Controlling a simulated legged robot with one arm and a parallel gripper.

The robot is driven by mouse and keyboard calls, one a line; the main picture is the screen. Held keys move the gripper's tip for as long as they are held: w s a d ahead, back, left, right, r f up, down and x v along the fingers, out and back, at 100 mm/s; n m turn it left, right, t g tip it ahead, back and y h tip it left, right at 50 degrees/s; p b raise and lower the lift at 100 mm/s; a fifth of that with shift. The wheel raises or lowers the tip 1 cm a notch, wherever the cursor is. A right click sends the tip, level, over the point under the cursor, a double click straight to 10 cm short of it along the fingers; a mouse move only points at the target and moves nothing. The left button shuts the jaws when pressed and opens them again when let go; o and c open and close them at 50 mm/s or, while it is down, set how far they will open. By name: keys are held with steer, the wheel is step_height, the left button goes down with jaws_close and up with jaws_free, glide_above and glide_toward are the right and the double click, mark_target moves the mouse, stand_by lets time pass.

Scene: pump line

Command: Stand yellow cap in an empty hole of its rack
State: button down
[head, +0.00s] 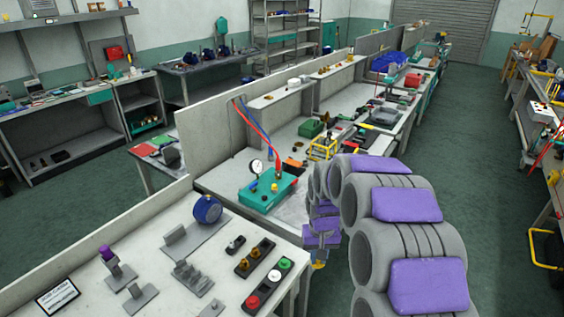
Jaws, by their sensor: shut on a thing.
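My gripper (320,256) points down beyond the right edge of the near bench, at the end of my grey and purple arm. It is shut on a small yellow piece, the yellow cap (319,265), which shows just below the fingers. A black rack (263,290) on the near bench holds a red, a white and a green cap. A dark gap shows between the red and the white cap. The gripper is to the right of this rack and apart from it. The fingers are too small to see clearly.
A black holder (245,267) with brass pieces stands beside the rack. A blue round gauge (207,209), grey brackets (190,278) and a sign (58,297) are also on the near bench. A teal box (266,192) with red and blue hoses stands on the bench beyond.

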steer(key=w+a+f+m+p, duration=0.1)
steer(key=w+a+f+p, duration=0.1)
steer(key=a+f, duration=0.45)
steer(key=w+a+f+m+p, duration=0.1)
steer(key=a+f, duration=0.2)
steer(key=a, duration=0.7)
steer(key=shift+w+d+f+b, duration=0.1)
steer(key=shift+f+b, duration=0.25)
steer(key=shift+f, duration=1.1)
steer(key=shift+d+f+b, duration=0.1)
steer(key=shift+f+b, duration=0.2)
steer(key=shift+f, duration=1.3)
steer(key=shift+f, duration=0.85)
steer(key=c, duration=1)
jaws_free()
steer(key=shift+o, duration=0.2)
steer(key=shift+r, duration=0.1)
